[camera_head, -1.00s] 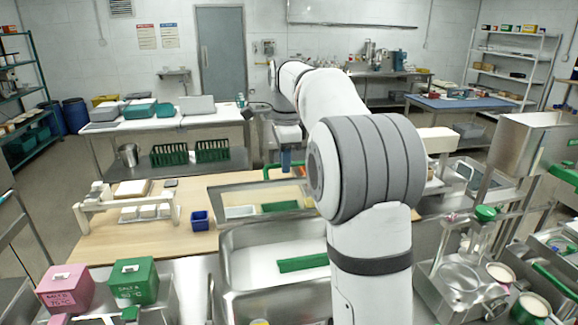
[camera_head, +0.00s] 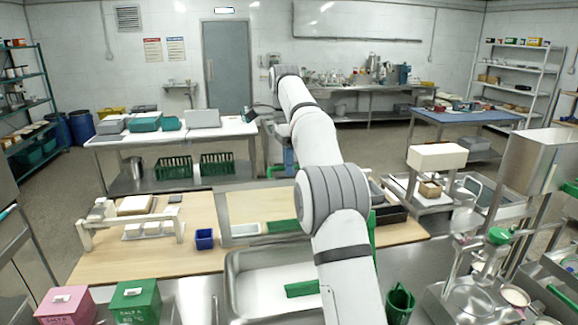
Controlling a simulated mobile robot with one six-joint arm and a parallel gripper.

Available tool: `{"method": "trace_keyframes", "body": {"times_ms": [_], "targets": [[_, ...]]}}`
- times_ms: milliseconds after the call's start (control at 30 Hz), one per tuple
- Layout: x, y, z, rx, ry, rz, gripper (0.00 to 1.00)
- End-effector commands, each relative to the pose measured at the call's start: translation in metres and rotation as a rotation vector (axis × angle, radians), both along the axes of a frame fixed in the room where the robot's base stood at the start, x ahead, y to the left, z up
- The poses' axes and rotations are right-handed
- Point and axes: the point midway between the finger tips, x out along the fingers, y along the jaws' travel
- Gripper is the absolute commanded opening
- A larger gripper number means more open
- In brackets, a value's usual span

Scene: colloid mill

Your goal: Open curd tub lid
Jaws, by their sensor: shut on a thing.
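My arm reaches away from the camera over the bench, and its wrist bends down at the far end. My gripper (camera_head: 290,166) is small there, below the wrist, with its fingertips mostly hidden. It appears shut on a green handle (camera_head: 273,171) that shows beside it. A steel tub (camera_head: 236,288) stands in front of the bench with a pale inside and a green bar (camera_head: 302,288) in it. My arm covers its right side. I cannot make out the curd tub lid clearly. An upright green edge (camera_head: 373,235) shows just right of my arm.
A small blue bin (camera_head: 204,239) and a white rack (camera_head: 130,227) stand on the wooden bench at left. Pink (camera_head: 67,306) and green (camera_head: 136,302) boxes are at front left. A green cup (camera_head: 400,303) and steel equipment (camera_head: 470,285) crowd the right. Floor shows behind the bench.

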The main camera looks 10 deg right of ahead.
Motion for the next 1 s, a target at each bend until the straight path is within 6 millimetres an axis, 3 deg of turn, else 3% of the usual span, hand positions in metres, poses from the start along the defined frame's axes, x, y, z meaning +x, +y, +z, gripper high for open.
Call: {"method": "trace_keyframes", "body": {"times_ms": [600,633,700,867,1000], "targets": [[0.0039,0.0042,-0.0055,0.000,0.021,0.006,0.00],[0.0040,0.0044,-0.0055,0.000,0.021,0.006,0.15],[0.0038,0.0049,-0.0048,0.001,0.020,0.007,0.20],[0.0033,0.0063,-0.0027,0.001,0.017,0.009,0.34],[0.0030,0.0078,-0.0016,0.001,0.016,0.012,0.34]]}}
